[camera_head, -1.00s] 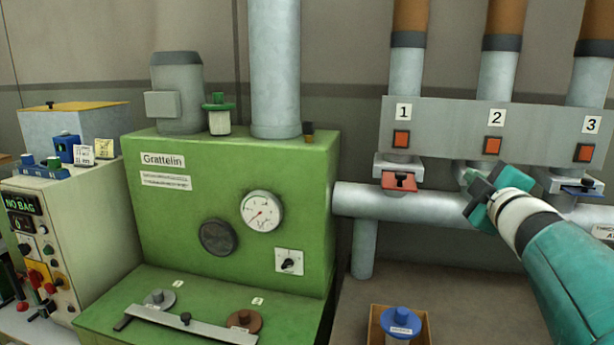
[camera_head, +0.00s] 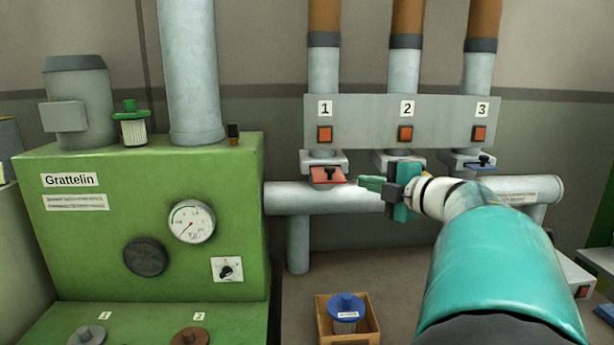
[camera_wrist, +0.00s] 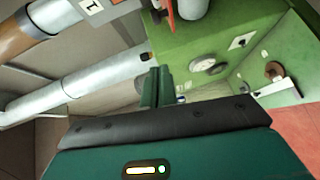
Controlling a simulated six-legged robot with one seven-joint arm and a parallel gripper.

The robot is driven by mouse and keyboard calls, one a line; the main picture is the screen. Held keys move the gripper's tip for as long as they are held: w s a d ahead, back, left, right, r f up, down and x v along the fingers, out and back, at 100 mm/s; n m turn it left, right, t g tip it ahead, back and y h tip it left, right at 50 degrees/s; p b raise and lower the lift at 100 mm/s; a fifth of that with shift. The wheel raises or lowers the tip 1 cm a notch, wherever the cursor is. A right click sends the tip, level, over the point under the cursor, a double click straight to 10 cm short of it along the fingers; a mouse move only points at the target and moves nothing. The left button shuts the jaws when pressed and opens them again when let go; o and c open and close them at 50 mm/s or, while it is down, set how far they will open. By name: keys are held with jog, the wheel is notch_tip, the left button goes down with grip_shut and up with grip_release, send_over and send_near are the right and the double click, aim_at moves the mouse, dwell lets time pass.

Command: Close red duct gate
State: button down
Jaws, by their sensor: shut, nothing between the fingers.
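The red duct gate (camera_head: 328,178) is a flat red plate with a dark knob, sticking out in front of the duct below the number 1 label. Its red edge also shows at the top of the wrist view (camera_wrist: 172,14). My gripper (camera_head: 364,183) is just to the right of the red plate, pointing left at about its height. Its green fingers are together and empty, and they also show in the wrist view (camera_wrist: 155,86). A small gap shows between fingertips and plate in the head view; I cannot tell the depth between them.
The blue gate (camera_head: 480,163) is under duct 3. My gripper and arm partly hide the gate under duct 2. A horizontal grey pipe (camera_head: 300,197) runs below the gates. The green Grattelin machine (camera_head: 100,240) stands left. A box with a blue-topped filter (camera_head: 346,308) stands below.

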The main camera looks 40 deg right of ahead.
jog(key=w+d+f, duration=0.1)
jog(key=w+d, duration=0.1)
jog(key=w, duration=1)
jog(key=shift+w+d+f, duration=0.2)
jog(key=shift+f, duration=0.05)
jog(key=shift+w, duration=0.1)
jog(key=w+d, duration=0.1)
jog(key=w, duration=0.1)
jog(key=w+d, duration=0.3)
jog(key=w, duration=0.1)
jog(key=shift+w+d, duration=0.2)
jog(key=shift+d+r, duration=0.1)
jog(key=shift+r, duration=0.05)
jog(key=shift+w, duration=0.15)
jog(key=shift+a, duration=0.25)
